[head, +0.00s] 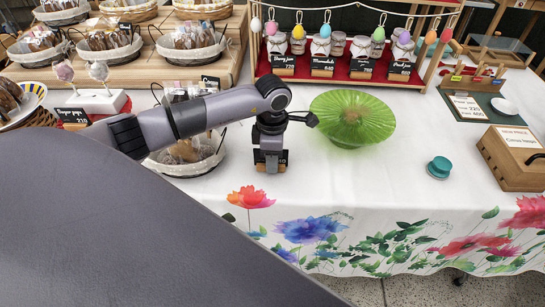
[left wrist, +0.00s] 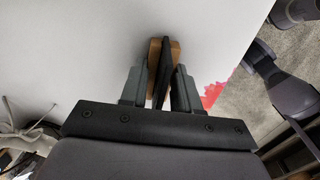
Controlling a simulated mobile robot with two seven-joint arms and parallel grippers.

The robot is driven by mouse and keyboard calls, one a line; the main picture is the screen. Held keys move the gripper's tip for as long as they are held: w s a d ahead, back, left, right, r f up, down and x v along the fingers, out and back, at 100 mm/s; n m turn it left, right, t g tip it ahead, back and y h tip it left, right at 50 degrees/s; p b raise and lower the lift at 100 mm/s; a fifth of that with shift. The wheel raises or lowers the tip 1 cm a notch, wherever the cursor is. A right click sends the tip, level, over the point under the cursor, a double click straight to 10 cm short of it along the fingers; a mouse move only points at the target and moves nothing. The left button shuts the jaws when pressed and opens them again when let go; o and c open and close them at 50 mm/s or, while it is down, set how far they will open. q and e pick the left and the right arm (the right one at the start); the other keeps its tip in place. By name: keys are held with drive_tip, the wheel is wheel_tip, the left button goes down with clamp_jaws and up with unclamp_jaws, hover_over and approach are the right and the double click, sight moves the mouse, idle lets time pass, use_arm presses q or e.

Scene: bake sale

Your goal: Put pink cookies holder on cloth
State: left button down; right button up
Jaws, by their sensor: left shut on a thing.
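My left gripper (head: 270,150) points down over the white floral tablecloth (head: 330,185), near the table's front. It is shut on a small black sign holder with a wooden base (left wrist: 154,54). In the left wrist view the two fingers (left wrist: 159,88) clasp its thin black plate. In the head view the sign holder (head: 271,165) shows just below the fingers, low over or on the cloth; I cannot tell if it touches. Its writing is not readable, so I cannot tell if it is the pink cookies one. My right gripper is not in view.
A basket of wrapped cookies (head: 168,166) stands just left of my gripper. A green ribbed glass stand (head: 352,118) is to its right, and a teal-lidded jar (head: 439,167) lies further right. Clear cloth lies between them and the front edge.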

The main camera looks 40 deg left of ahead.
use_arm(q)
drive_tip(key=shift+f, duration=0.2)
drive_tip(key=c, duration=0.8)
unclamp_jaws()
drive_tip(key=shift+r, duration=0.1)
drive_tip(key=shift+r, duration=0.1)
